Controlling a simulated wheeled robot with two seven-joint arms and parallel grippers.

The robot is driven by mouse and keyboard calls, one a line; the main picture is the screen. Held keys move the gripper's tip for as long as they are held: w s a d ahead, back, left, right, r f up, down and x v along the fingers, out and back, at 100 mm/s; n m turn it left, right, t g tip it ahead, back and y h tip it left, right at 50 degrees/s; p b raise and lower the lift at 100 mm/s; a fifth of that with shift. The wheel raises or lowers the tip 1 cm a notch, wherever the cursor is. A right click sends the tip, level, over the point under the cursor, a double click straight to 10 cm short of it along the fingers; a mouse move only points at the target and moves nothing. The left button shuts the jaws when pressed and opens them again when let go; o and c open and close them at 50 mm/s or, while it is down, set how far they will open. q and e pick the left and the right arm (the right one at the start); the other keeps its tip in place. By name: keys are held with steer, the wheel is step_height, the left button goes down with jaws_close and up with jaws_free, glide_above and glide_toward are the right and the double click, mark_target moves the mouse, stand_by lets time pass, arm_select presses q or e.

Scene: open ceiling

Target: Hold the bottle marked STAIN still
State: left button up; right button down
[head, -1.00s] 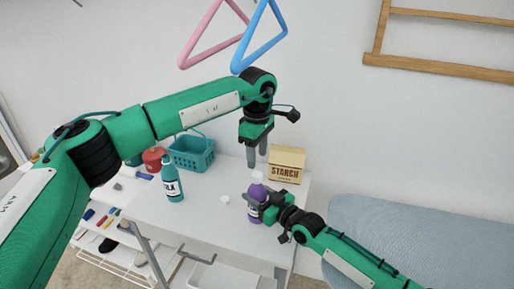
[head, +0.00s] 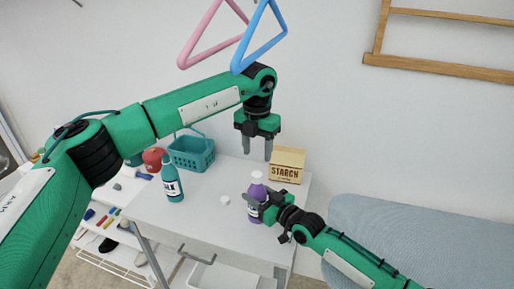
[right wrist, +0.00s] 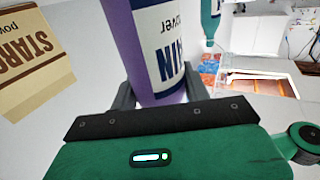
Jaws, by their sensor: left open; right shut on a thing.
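The purple bottle (head: 256,192) has a white top and stands upright on the white table in the head view. It fills the upper middle of the right wrist view (right wrist: 120,45), where part of its label shows letters ending in "AIN", upside down. My right gripper (head: 254,206) is shut around the bottle's body from the right. Its fingers also show on both sides of the bottle in the right wrist view (right wrist: 158,92). My left gripper (head: 257,152) is open and empty, above the bottle's top and apart from it, pointing down.
A STARCH box (head: 288,166) stands just behind the bottle. A small white cap-like piece (head: 225,199) lies to its left. A teal bottle (head: 172,184), a teal basket (head: 191,154) and a red container (head: 153,159) stand farther left. Pink and blue hangers (head: 258,38) hang above.

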mark_target(257, 174)
arm_select(q)
steer(key=shift+r+n, duration=0.1)
steer(key=shift+n, duration=1)
steer(key=shift+f, duration=4.05)
steer(key=shift+c, duration=0.2)
